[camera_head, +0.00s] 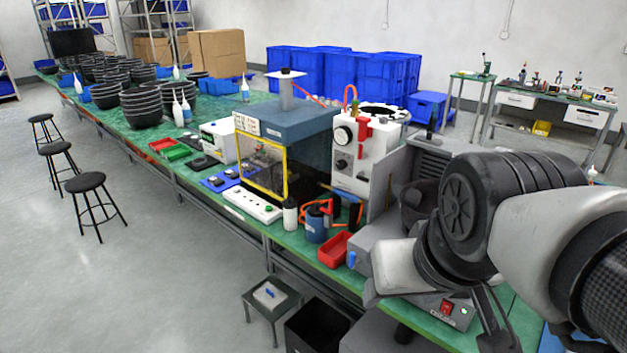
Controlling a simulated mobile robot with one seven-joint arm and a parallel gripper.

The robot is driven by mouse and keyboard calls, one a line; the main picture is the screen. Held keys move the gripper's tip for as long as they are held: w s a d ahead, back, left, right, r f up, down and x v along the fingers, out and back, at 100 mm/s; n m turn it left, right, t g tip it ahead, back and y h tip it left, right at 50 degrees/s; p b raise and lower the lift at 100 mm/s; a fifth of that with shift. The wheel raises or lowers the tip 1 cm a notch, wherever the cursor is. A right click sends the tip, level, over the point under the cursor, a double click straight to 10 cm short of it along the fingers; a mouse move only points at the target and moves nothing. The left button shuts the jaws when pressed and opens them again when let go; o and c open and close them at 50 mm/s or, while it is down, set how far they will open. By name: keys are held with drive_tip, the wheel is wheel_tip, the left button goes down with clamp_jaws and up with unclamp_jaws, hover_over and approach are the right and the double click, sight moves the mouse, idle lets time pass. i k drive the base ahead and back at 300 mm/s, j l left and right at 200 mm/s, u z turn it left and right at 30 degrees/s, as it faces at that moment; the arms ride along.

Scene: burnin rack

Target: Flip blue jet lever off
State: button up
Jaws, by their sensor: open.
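A small blue lever (351,259) stands at the left front corner of a grey machine (375,238), just right of a red bin. It is too small to tell its setting. My arm comes in from the right and covers much of the machine. The pale end of my arm with my gripper (371,291) is low over the machine's front, a little right of and below the lever in the picture, apart from it. My gripper is open and seems empty; its fingers are mostly hidden or hard to make out.
A red bin (334,249), a blue jar (316,225) with orange tubing and a white bottle (290,216) stand left of the lever. A yellow-framed chamber (312,125) and a white unit (370,150) stand behind. A red switch (447,307) is on the machine's front.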

sight(354, 261)
drive_tip(key=z, duration=0.7)
drive_tip(key=i+j, duration=0.1)
drive_tip(key=j, duration=0.3)
drive_tip(key=i+j+z, duration=0.1)
drive_tip(key=j, duration=0.25)
drive_tip(key=i+j, duration=0.1)
drive_tip(key=j, duration=0.3)
drive_tip(key=i+j+z, duration=0.1)
drive_tip(key=j, duration=0.3)
